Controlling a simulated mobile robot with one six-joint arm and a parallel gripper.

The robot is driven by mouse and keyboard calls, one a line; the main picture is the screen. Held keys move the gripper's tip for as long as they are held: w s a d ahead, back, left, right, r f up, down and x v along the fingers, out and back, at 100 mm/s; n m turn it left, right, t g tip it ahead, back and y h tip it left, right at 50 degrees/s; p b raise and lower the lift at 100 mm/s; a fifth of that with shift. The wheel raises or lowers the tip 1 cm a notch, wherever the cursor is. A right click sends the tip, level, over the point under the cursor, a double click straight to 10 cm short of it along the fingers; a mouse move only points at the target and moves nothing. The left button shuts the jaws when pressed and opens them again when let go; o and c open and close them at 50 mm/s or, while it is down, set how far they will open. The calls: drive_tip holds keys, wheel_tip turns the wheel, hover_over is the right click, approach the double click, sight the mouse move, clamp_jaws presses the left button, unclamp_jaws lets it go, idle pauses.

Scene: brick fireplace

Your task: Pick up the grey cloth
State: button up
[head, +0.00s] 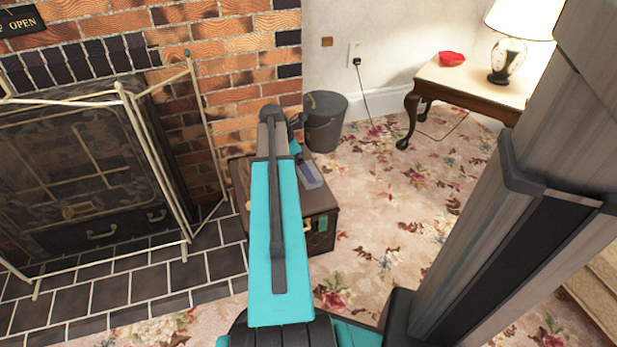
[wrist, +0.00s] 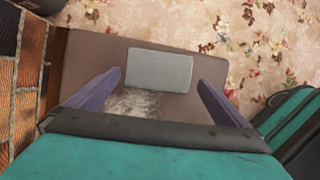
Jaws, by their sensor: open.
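The grey cloth (wrist: 160,69) is a small, flat, light grey rectangle on top of a brown box (wrist: 84,58) in the wrist view. In the head view the cloth (head: 310,175) shows just right of my arm, near the back of the box top (head: 322,200). My gripper (wrist: 160,82) is open in the wrist view, with one finger to the left of the cloth and the other to the right. Nothing is between the fingers except the cloth below; I cannot tell the height gap. In the head view my arm hides much of the box, and the fingertips are hard to make out.
A brick wall (head: 235,62) and a fireplace screen (head: 165,150) stand to the left of the box. A dark bucket (head: 325,125) is behind it. Floral carpet (head: 385,190) lies open to the right.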

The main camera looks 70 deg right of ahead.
drive_tip(key=shift+b+x, duration=1.25)
drive_tip(key=shift+x, duration=1.05)
drive_tip(key=c, duration=0.7)
drive_tip(key=shift+c, duration=0.2)
drive_tip(key=shift+r, duration=0.15)
